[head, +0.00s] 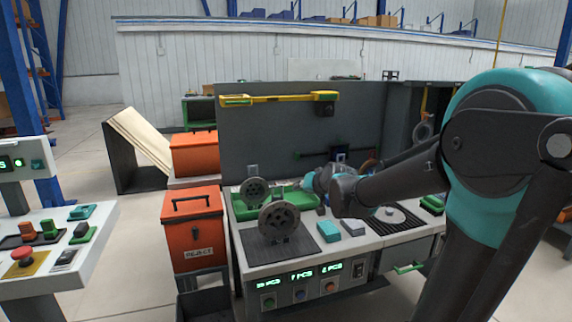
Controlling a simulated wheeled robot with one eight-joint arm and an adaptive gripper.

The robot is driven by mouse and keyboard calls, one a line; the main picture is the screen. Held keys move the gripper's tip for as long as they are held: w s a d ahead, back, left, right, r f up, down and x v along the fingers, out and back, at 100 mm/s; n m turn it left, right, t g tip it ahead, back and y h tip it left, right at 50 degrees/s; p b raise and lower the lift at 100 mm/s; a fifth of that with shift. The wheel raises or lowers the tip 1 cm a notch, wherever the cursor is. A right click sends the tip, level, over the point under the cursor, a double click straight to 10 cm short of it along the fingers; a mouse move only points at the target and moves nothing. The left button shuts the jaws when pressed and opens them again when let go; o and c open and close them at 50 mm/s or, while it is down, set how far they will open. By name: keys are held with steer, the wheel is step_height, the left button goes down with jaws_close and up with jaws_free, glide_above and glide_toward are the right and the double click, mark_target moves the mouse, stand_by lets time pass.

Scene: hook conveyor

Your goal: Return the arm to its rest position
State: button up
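My arm (395,185) comes in from the right in the head view, teal and dark grey. It reaches over the workbench (258,258) toward the back. Its far end, near a small teal part (318,180), is mostly hidden behind the arm's own links. I cannot make out the fingertips, so whether my gripper holds anything does not show.
Two grey discs with holes stand on the bench, one in front (279,221) and one behind (254,190). Orange boxes (193,232) stand left of the bench. A control panel (50,240) is at far left. Open floor (125,235) lies between.

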steer(key=s+d+f+g+h, duration=0.4)
steer(key=s+d+f, duration=0.9)
steer(key=s, duration=0.3)
steer(key=s+f+g, duration=0.3)
steer(key=s+f, duration=0.5)
steer(key=s, duration=0.5)
steer(key=shift+n, duration=0.3)
steer(key=shift+d, duration=0.1)
